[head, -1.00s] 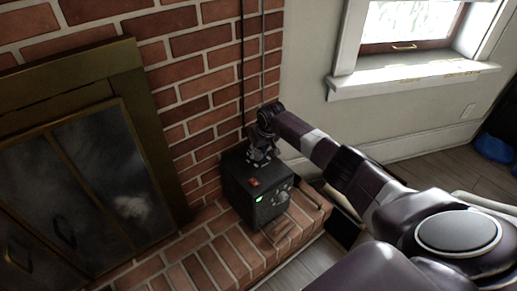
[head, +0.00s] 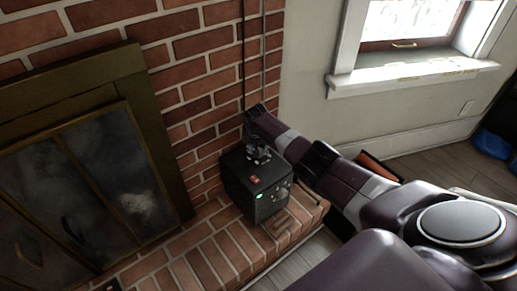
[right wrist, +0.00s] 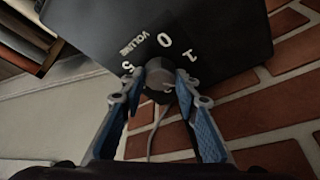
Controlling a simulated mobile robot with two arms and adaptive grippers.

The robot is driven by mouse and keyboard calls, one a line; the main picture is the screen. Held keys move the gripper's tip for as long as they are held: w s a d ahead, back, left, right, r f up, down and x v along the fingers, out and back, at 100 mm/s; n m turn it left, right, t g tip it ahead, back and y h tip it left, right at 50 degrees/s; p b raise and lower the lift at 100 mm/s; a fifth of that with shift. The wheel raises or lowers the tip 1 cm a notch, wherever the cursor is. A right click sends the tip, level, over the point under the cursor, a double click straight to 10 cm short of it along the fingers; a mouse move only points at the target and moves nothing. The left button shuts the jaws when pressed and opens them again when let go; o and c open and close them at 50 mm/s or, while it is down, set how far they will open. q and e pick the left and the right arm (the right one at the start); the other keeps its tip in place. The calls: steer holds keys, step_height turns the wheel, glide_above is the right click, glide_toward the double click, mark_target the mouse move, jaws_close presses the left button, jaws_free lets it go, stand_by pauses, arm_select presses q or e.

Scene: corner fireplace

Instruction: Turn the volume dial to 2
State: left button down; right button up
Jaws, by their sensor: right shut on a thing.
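A black box (head: 240,190) stands on the brick hearth, with a lit green light and a red switch. In the right wrist view its dark panel (right wrist: 215,25) carries the word VOLUME, a 0, a 1 and a digit that looks like 5. My right gripper (right wrist: 160,88) is shut on the round grey volume dial (right wrist: 158,76), one blue-padded finger on each side. The dial's pointer cannot be read. In the head view my right gripper (head: 258,152) is at the box's top rear, and the gripped dial is not clear there. My left gripper is not in view.
A brick wall (head: 200,60) rises behind the box, with dark cables running down it. A fireplace with glass doors (head: 90,185) is at left. A window sill (head: 415,75) is at right. Bare hearth bricks (head: 215,245) lie in front.

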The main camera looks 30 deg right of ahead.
steer(key=shift+m, duration=0.6)
steer(key=o, duration=1.2)
steer(key=shift+c, duration=0.2)
steer(key=shift+r, duration=0.1)
steer(key=v, duration=1.2)
steer(key=shift+a, duration=0.15)
steer(key=shift+f, duration=0.2)
